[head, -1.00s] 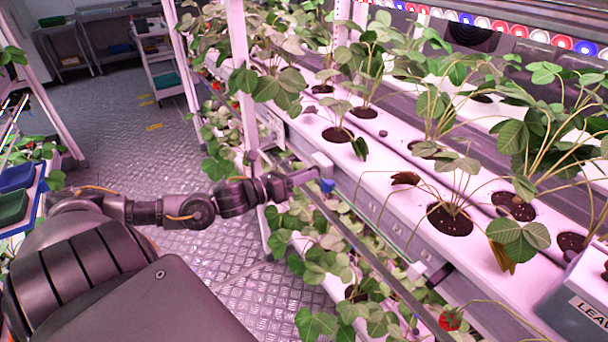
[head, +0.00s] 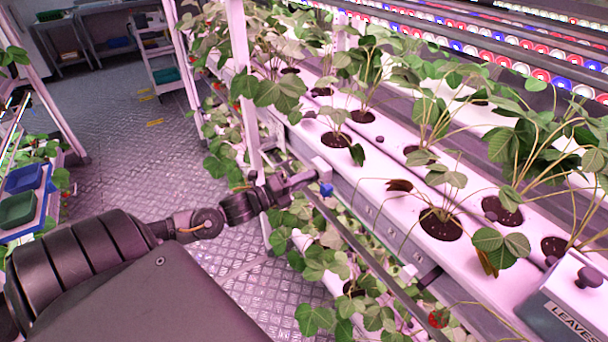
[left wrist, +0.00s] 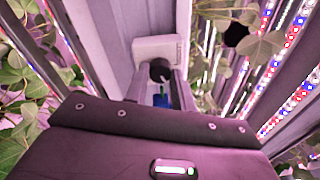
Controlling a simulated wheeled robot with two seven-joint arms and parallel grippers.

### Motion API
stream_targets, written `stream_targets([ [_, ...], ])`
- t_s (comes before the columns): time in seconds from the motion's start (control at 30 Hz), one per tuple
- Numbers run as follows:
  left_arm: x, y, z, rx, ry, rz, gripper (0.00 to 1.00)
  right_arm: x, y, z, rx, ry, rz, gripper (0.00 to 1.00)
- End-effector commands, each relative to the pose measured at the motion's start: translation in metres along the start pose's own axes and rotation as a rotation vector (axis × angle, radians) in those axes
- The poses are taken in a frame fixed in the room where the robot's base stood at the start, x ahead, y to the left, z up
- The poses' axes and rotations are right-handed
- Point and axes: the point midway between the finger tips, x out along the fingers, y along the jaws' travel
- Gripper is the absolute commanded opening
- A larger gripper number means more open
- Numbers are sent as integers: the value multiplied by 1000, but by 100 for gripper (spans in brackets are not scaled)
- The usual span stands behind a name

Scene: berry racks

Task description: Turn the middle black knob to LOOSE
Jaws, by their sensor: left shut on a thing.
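A round black knob (left wrist: 160,70) with a pale mark sits on a white housing (left wrist: 157,48) in the left wrist view. My left gripper (left wrist: 160,92) has one finger on each side of the knob and is shut on it. A small blue part (left wrist: 161,100) shows between the fingers, nearer the camera. In the head view my left gripper (head: 308,182) is at the front edge of the rack, beside the white housing (head: 322,166) and the blue part (head: 326,189). It hides the knob there. No LOOSE marking is readable. My right gripper is not in view.
A white planting channel (head: 385,200) with strawberry plants runs along the rack behind the gripper. Leaves hang below it, and a rack post (head: 243,90) stands just left. A box labelled LEAVES (head: 575,318) is at lower right. The aisle floor (head: 130,180) is clear.

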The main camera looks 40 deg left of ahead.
Motion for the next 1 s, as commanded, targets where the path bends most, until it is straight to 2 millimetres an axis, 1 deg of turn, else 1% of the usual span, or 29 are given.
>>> stream_targets([
  [0.03, 0, -3, 2, -45, -7, -2, 2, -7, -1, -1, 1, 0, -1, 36],
  [0.6, 0, -3, 1, -571, -47, -23, 2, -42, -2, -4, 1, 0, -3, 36],
  [0.8, 0, -2, 0, -715, -57, -28, 2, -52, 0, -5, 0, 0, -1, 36],
  [1.0, 0, -1, -1, -815, -64, -32, 2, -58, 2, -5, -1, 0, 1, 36],
])
